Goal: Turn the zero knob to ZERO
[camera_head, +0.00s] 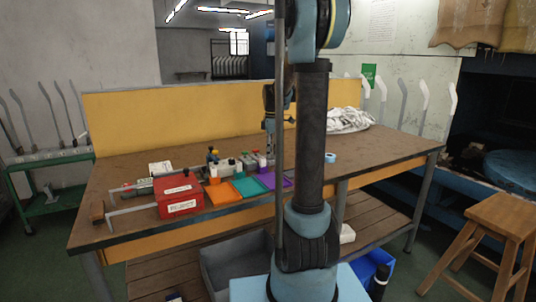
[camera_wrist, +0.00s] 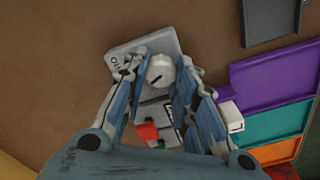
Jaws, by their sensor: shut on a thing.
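The zero knob (camera_wrist: 158,74) is a round whitish knob with a short dark pointer line, on a pale grey plate (camera_wrist: 122,58) with small dark lettering, partly covered and too small to read. My gripper (camera_wrist: 162,68) has its two fingers on either side of the knob and is shut on it in the wrist view. A red block (camera_wrist: 147,131) and a small green part sit below the knob, between the fingers. In the head view my gripper (camera_head: 269,126) is low over the bench, partly hidden by my arm; the knob cannot be made out there.
The brown bench (camera_head: 130,230) carries a red box (camera_head: 179,196) and orange (camera_head: 222,192), teal (camera_head: 249,186) and purple (camera_head: 274,179) trays. A white cloth (camera_head: 347,119) lies at the back right. A yellow panel (camera_head: 170,115) stands behind. Bare bench lies left of the plate in the wrist view.

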